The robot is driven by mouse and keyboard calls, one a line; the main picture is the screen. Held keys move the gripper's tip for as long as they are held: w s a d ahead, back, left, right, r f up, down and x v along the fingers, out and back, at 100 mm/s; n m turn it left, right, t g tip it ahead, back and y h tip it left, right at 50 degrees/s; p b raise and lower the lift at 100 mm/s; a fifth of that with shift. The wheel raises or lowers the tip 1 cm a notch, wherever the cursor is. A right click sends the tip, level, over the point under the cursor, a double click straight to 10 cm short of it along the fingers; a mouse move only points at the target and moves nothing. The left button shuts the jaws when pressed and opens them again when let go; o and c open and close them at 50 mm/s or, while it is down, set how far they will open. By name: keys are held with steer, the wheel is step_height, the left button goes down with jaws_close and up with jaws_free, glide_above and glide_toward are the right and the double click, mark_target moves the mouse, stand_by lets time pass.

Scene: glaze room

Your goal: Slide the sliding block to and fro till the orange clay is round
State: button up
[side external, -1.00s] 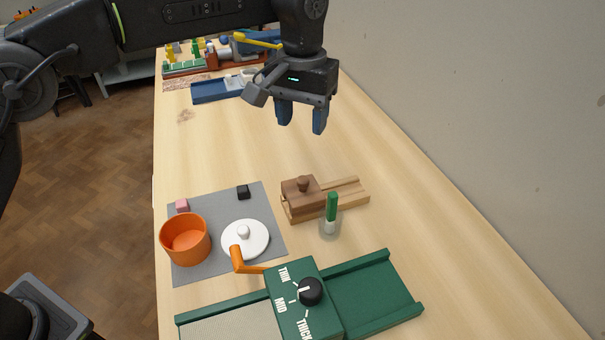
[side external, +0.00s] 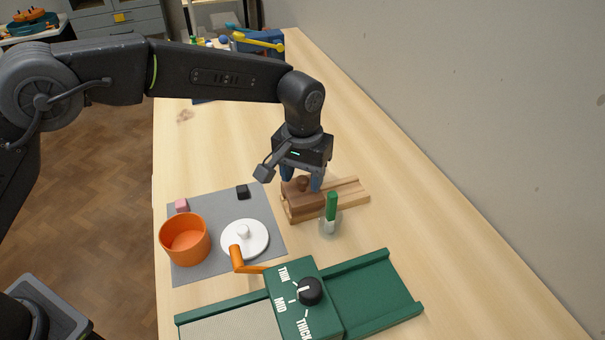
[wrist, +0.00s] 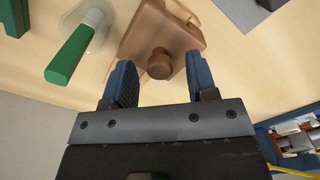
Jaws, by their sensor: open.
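The sliding block (side external: 293,199) is brown wood with a round knob (wrist: 160,64) on top. It sits at the left end of a pale wooden track (side external: 350,190). My gripper (side external: 301,184) is open just above the block. In the wrist view the blue fingers of my gripper (wrist: 160,85) are spread to either side of the knob, with gaps; I cannot tell whether they are level with it. The orange clay is not visible; any clay under the block is hidden.
A green-handled tool in a clear cup (side external: 330,228) stands close in front of the track. A grey mat (side external: 200,270) holds an orange pot (side external: 185,240), a white lid (side external: 258,250) and pink and black cubes. A green slab roller (side external: 375,290) is nearer the camera.

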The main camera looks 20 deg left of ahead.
steer(key=shift+f, duration=0.1)
steer(key=shift+c, duration=0.4)
jaws_close()
